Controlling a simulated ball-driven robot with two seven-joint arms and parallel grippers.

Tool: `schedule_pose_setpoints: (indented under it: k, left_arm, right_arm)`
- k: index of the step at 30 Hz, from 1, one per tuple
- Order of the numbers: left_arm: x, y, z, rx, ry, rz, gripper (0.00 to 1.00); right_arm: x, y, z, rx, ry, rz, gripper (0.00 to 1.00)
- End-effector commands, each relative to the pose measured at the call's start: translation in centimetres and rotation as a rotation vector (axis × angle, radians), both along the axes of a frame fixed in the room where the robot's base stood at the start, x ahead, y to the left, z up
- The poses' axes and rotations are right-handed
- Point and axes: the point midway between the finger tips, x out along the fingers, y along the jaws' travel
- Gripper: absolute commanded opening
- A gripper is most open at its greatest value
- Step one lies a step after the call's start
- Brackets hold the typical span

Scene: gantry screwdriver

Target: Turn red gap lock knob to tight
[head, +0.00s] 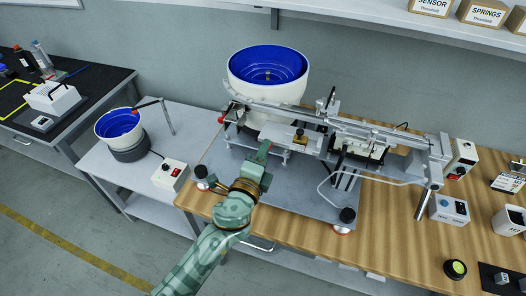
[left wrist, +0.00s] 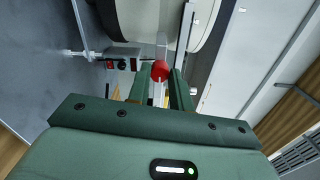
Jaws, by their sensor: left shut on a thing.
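The red knob (left wrist: 160,70) is round and shows in the left wrist view between the tips of my left gripper's two fingers. My left gripper (head: 265,147) reaches in to the front of the feeder machine (head: 315,135) in the head view, and its green fingers (left wrist: 162,82) are closed around the knob. In the head view the fingers hide most of the knob, and I cannot read its turn angle or any tight mark. My right gripper is not in view.
A large white bowl with blue inside (head: 240,88) stands behind the machine. The machine's grey base plate (head: 290,197) sits on a wooden bench (head: 385,240). A smaller blue bowl (head: 118,122) and a switch box (head: 170,174) stand left. Control boxes (head: 448,208) stand right.

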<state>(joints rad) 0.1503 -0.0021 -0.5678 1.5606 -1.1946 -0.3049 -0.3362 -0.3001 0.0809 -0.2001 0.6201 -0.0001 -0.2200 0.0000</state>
Motion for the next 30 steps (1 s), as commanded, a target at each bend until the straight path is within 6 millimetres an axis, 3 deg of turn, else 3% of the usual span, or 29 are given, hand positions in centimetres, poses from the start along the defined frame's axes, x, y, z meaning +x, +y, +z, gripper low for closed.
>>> schedule_pose_setpoints:
  k: [20, 21, 23, 30]
  left_arm:
    - [-0.09, -0.02, -0.26, 0.060, -0.014, -0.001, 0.00]
    - [-0.09, -0.03, -0.26, 0.060, -0.014, -0.001, 0.30]
    - [-0.08, -0.03, -0.25, 0.058, -0.014, -0.001, 0.43]
    - [-0.05, -0.02, -0.12, 0.057, -0.016, -0.001, 0.43]
  right_arm:
    - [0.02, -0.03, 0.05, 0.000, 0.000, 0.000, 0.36]
    - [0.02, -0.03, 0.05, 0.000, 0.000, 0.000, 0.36]
    - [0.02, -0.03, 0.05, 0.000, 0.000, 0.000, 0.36]
    - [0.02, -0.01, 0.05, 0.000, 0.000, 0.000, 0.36]
